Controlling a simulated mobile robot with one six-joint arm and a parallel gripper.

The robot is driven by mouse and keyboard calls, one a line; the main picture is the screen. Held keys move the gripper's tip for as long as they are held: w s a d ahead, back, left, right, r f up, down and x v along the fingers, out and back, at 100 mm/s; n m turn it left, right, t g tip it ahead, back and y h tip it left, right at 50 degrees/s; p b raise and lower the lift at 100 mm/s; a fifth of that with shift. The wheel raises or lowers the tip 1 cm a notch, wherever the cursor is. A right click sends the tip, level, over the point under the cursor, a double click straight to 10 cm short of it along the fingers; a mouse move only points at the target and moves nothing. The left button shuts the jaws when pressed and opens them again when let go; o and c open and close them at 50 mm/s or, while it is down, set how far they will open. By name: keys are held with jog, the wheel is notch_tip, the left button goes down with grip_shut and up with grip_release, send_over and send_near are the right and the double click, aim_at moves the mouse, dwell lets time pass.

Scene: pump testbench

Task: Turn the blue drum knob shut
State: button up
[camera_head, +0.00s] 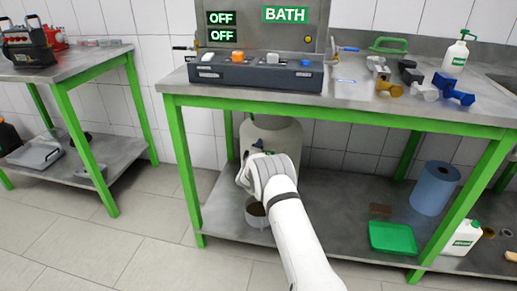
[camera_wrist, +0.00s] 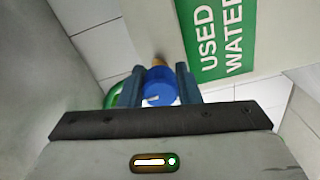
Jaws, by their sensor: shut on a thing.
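The blue drum knob (camera_wrist: 158,92) is between the two dark fingers of my gripper (camera_wrist: 160,80) in the wrist view. The fingers are shut on it, one on each side. A short brass-coloured piece shows just beyond the knob, next to the pale drum wall with a green "USED WATER" label (camera_wrist: 218,38). In the head view the drum (camera_head: 285,138) stands under the bench, and my white arm reaches to its front. My wrist hides the knob and fingers there.
A round pot (camera_head: 256,212) sits below my wrist on the lower shelf. The bench top (camera_head: 345,101) is above, with green legs at both sides. A green tray (camera_head: 392,238) and blue roll (camera_head: 435,187) stand to the right. A green curved thing (camera_wrist: 119,96) shows beside the fingers.

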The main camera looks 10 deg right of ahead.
jog(key=o, duration=1)
jog(key=p+v, duration=0.2)
jog(key=v, duration=0.6)
